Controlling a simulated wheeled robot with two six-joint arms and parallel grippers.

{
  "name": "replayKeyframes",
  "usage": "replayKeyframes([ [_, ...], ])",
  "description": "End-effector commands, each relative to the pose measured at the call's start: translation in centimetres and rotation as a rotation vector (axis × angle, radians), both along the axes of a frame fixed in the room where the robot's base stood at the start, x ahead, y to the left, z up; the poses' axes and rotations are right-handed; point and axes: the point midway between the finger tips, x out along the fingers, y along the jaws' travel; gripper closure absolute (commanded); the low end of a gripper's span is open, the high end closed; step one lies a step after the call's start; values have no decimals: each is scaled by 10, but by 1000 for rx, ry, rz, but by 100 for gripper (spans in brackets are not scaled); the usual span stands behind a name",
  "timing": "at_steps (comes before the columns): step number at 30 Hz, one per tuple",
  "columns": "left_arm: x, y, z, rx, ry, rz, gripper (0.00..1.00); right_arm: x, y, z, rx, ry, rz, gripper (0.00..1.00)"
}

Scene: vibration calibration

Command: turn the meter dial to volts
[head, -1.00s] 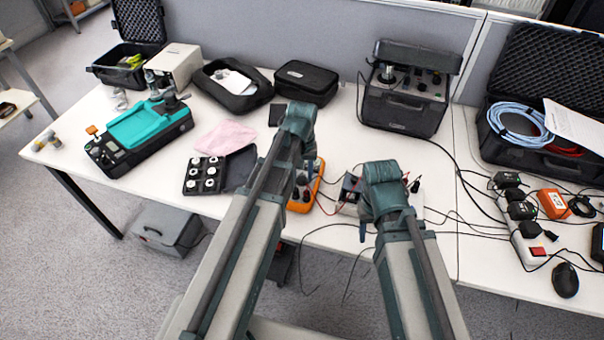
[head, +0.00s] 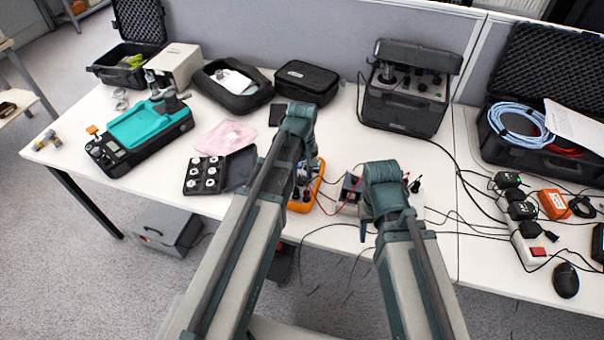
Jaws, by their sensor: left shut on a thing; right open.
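The orange multimeter (head: 318,184) lies on the white table near its front edge, mostly covered by my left arm. Its dial is hidden, so I cannot tell which setting it points to. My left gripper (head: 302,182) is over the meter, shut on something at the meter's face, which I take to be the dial. My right gripper (head: 363,232) is at the front edge of the table, to the right of the meter, and is open. A red lead (head: 336,196) runs right from the meter.
A small box with terminals (head: 350,186) stands right of the meter, partly behind my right arm. A tray of round weights (head: 205,175) and a pink cloth (head: 224,137) lie to the left. Loose black cables and a power strip (head: 527,245) are at the right.

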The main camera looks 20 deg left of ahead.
Motion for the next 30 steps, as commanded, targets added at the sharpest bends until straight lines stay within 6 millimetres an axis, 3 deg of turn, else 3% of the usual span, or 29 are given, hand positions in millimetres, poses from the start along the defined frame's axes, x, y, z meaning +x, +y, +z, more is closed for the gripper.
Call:
replayKeyframes([
  [6,0,0,0,-1,1,-1,100,0,0,0,0,0,0,50],
  [7,0,0,0,-1,1,-1,52,0,0,0,0,0,0,50],
  [12,0,0,0,0,0,-1,26,0,0,0,0,0,0,50],
  [23,0,0,2,0,0,-2,26,0,0,2,0,0,0,50],
  [30,0,0,19,0,0,-2,26,0,0,19,0,0,0,50],
])
